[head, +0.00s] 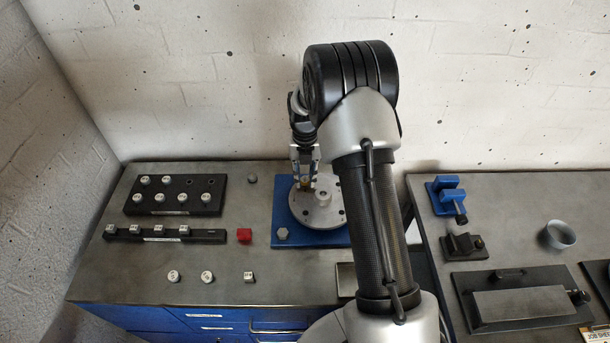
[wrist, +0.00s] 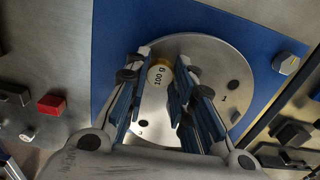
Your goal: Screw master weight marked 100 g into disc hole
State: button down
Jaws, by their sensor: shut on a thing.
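My gripper (wrist: 162,95) is over the grey metal disc (wrist: 205,60), which sits on a blue base plate (head: 285,222). Its fingers are shut on the master weight (wrist: 160,76), a small round piece with a white top marked "100 g" and a brass-coloured edge. In the head view my gripper (head: 305,172) is at the left-back part of the disc (head: 318,212). The disc has dark holes, one near the marking "1". The fingers hide what lies under the weight, so I cannot tell whether it touches a hole.
A black rack (head: 175,207) with several white-topped weights and a black rail (head: 205,237) stand at left. A red block (head: 245,236) and several loose weights lie nearby. A hex bolt head (head: 282,233) is on the plate's corner. Another bench with vises (head: 450,198) is at right.

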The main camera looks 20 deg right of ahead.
jog(key=shift+f, duration=0.35)
dwell(0.3)
jog(key=m, duration=0.5)
jog(key=shift+m, duration=0.4)
jog(key=m, duration=0.4)
jog(key=shift+m, duration=0.3)
jog(key=m, duration=0.8)
jog(key=shift+f, duration=0.1)
